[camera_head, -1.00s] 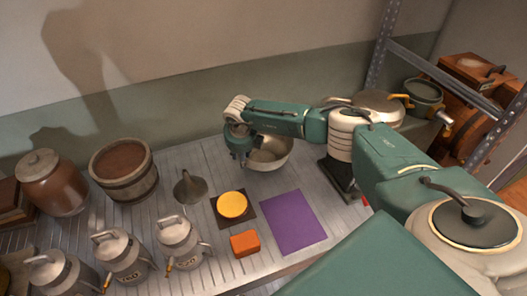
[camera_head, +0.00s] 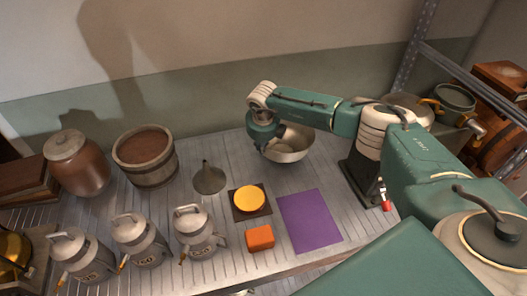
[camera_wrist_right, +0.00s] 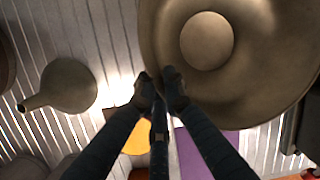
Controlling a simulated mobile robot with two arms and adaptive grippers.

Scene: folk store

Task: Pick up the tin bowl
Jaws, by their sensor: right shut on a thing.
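The tin bowl (camera_head: 291,148) is a grey metal bowl behind the purple mat on the slatted metal counter. My right gripper (camera_head: 264,147) reaches down at its left rim. In the right wrist view, the fingers (camera_wrist_right: 161,88) are closed together on the bowl's rim, and the bowl (camera_wrist_right: 255,75) shows its round inside, filling the upper right. I cannot tell whether the bowl rests on the counter or hangs just above it. My left gripper is not in view.
Near the bowl are a funnel (camera_head: 209,179), a yellow disc (camera_head: 250,199) on a dark square, an orange block (camera_head: 260,237) and a purple mat (camera_head: 309,222). A dark stand (camera_head: 360,184) is at the right. Several cans, a wooden bucket (camera_head: 146,174) and a jar (camera_head: 77,164) fill the left.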

